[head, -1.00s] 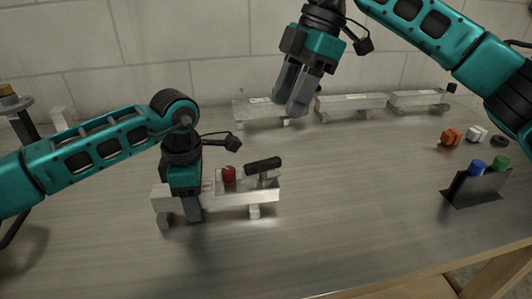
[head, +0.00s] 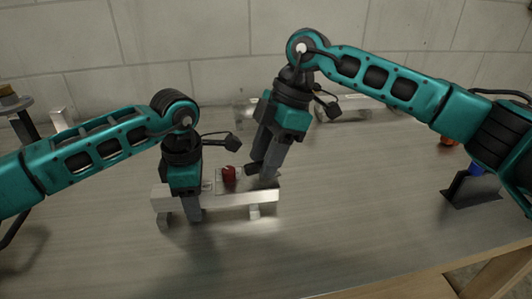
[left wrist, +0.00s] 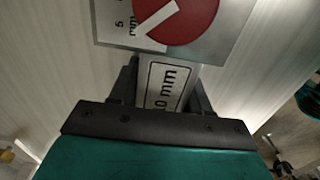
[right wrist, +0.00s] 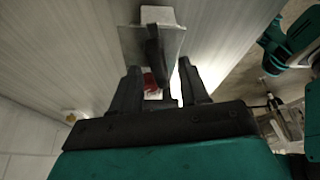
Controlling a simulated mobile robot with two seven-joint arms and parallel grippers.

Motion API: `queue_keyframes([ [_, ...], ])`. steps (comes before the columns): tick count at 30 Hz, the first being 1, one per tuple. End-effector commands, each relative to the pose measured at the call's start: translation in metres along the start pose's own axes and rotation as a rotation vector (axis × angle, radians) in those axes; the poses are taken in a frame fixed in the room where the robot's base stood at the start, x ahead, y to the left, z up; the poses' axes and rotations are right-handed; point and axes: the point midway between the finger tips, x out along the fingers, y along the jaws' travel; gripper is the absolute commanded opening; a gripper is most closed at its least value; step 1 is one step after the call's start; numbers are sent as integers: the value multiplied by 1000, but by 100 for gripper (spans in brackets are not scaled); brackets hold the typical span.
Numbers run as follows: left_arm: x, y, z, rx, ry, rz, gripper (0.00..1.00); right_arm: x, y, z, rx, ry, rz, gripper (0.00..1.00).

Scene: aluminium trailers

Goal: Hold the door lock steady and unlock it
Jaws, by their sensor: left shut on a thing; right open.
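The door lock (head: 236,200) is a pale aluminium bar on short feet, with a red round knob (head: 229,173) and a black handle (head: 253,168) on top. My left gripper (head: 193,211) is shut on the bar's left part. The left wrist view shows its fingers on both sides of a "mm" label (left wrist: 164,88), with the red knob (left wrist: 190,16) and its white pointer just beyond. My right gripper (head: 264,176) is open above the bar's right end, by the handle. The right wrist view shows the handle (right wrist: 154,48) ahead, between the open fingers; contact cannot be told.
More aluminium trailers (head: 343,114) stand at the back, partly hidden by my right arm. A dark holder (head: 468,190) with a blue piece stands at the right. The table front (head: 340,240) is clear.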

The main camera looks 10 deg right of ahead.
Motion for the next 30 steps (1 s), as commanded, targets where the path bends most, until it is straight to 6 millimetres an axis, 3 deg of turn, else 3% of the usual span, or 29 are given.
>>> queue_keyframes([
  [2, 0, 0, 0, -1, 0, 1, 8, 0, 0, 0, 0, 0, 0, 45],
  [16, 0, 0, 0, -1, 0, 1, 8, 0, 0, 0, 0, 0, 0, 0],
  [30, 0, 0, 0, 0, 0, 1, 8, -1, 1, 0, -53, -2, -23, 0],
])
